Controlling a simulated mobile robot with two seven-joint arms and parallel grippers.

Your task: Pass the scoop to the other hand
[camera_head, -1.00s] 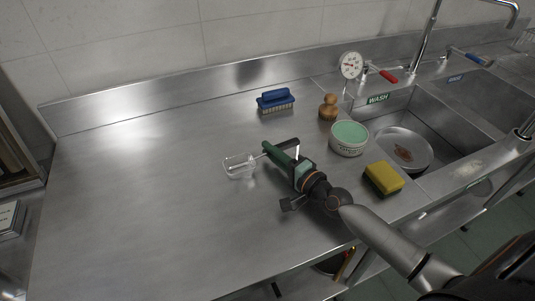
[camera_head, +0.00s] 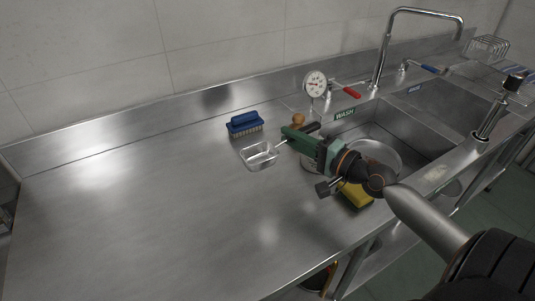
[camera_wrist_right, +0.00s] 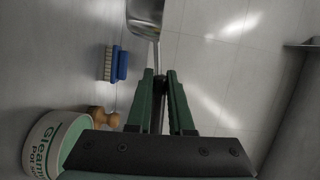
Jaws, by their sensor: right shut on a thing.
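The scoop (camera_head: 258,154) has a shiny, pale metal-looking bowl and a dark handle. My right gripper (camera_head: 301,133) is shut on the handle, and the bowl sticks out to the left, apparently above the counter. In the right wrist view the green fingers of the right gripper (camera_wrist_right: 160,78) close on the dark handle, with the scoop bowl (camera_wrist_right: 146,18) beyond them at the top. My left gripper is in neither view.
A blue brush (camera_head: 244,123) stands behind the scoop. A tub (camera_wrist_right: 57,146) and a wooden knob-like thing (camera_wrist_right: 102,117) show in the wrist view. A yellow sponge (camera_head: 356,195) is partly hidden by my right arm. The sink (camera_head: 415,135) is at right; the left counter is clear.

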